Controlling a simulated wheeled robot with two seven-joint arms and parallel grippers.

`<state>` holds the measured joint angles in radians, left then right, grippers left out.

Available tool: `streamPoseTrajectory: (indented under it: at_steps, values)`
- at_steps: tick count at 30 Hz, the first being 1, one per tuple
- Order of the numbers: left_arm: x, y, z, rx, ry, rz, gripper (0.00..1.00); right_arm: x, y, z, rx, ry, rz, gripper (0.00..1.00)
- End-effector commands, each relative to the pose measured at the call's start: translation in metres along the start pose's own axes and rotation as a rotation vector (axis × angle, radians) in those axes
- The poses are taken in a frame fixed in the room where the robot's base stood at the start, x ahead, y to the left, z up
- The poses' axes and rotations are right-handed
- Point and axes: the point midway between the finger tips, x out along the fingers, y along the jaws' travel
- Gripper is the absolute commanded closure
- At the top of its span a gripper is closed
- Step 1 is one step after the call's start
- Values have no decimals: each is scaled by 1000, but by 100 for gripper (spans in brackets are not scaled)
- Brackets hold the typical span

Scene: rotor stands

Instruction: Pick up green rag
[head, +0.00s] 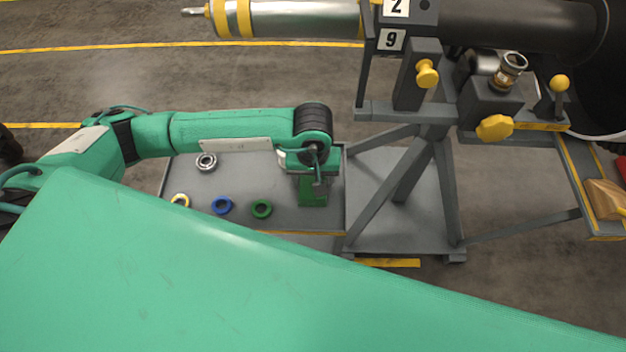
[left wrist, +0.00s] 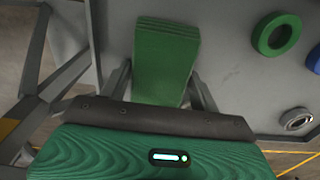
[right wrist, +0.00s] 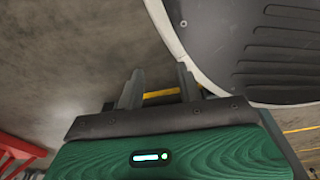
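The green rag (head: 313,193) is a folded, layered block at the right end of a grey tray (head: 240,185), partly hidden by my left gripper in the head view. In the left wrist view the rag (left wrist: 165,60) lies straight ahead. My left gripper (head: 316,176) is above it, pointing down, and its two fingers (left wrist: 160,85) stand apart, one at each side of the rag's near end. I cannot tell whether they touch it. My right gripper (right wrist: 158,90) has its fingers apart with nothing between them, away from the rag.
A grey stand (head: 430,150) carrying a large dark cylinder (head: 500,25) rises close to the right.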

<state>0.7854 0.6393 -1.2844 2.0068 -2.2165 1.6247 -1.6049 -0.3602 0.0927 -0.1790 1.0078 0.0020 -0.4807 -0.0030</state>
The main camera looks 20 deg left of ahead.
Motion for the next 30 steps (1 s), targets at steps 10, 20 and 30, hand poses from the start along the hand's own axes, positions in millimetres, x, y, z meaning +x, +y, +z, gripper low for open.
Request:
streamPoseTrajectory:
  at_steps: [10,20,30]
  values:
    - [0,0,0,0,0,0,65,0,1,1,-1,-1,1,64]
    - [-22,1,-1,1,2,2,65,0,0,-3,0,0,0,64]
    - [-104,1,-2,1,8,4,65,-12,-5,-28,10,5,-7,64]
